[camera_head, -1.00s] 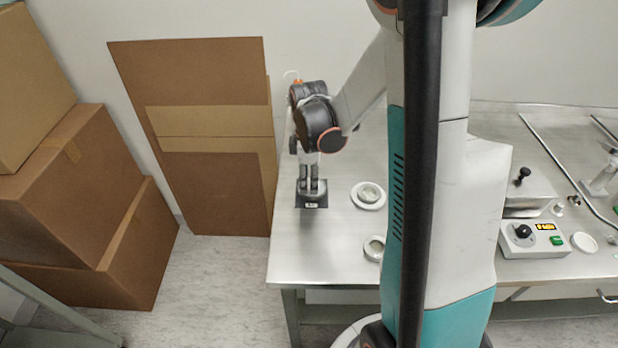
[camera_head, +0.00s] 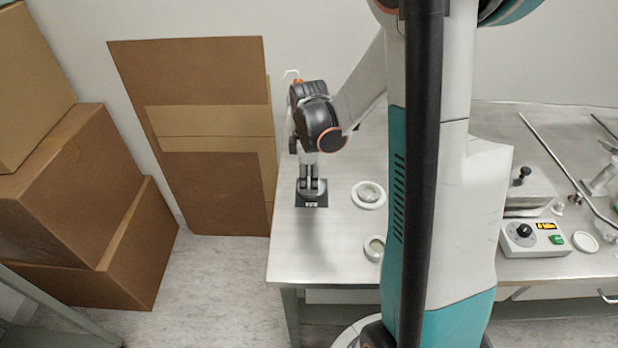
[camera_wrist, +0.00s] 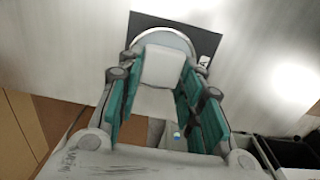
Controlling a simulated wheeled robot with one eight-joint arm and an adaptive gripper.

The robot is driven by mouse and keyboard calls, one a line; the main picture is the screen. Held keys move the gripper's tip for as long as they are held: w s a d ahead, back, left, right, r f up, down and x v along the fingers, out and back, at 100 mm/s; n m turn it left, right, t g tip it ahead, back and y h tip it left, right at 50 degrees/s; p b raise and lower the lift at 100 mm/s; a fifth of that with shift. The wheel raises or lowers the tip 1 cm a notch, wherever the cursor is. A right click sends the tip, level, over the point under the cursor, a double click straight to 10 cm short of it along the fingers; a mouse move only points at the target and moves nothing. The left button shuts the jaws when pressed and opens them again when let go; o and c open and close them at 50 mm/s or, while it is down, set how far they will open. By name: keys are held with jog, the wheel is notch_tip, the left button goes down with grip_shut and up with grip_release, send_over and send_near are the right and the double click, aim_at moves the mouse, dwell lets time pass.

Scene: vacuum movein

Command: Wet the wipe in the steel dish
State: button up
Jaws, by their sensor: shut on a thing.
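The steel dish (camera_wrist: 165,36) is round and sits on a dark square (camera_wrist: 212,42) at the top of the wrist view. A white wipe (camera_wrist: 163,66) shows between my fingers, overlapping the dish's near part. My gripper (camera_wrist: 160,78) is shut on the wipe, its teal-padded fingers standing apart on either side. In the head view my gripper (camera_head: 312,190) points down over the dish near the bench's left end and hides most of it. I cannot tell whether the wipe touches liquid.
Two white ring-shaped parts (camera_head: 369,194) (camera_head: 375,248) lie on the steel bench (camera_head: 335,250), right of the dish. A control box with a knob (camera_head: 534,238) stands farther right. Cardboard boxes (camera_head: 85,200) and leaning cardboard panels (camera_head: 200,80) are left of the bench.

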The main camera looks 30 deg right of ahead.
aim_at(309, 181)
dwell(0.4)
jog(key=shift+r+p, duration=2.5)
jog(key=shift+r, duration=1)
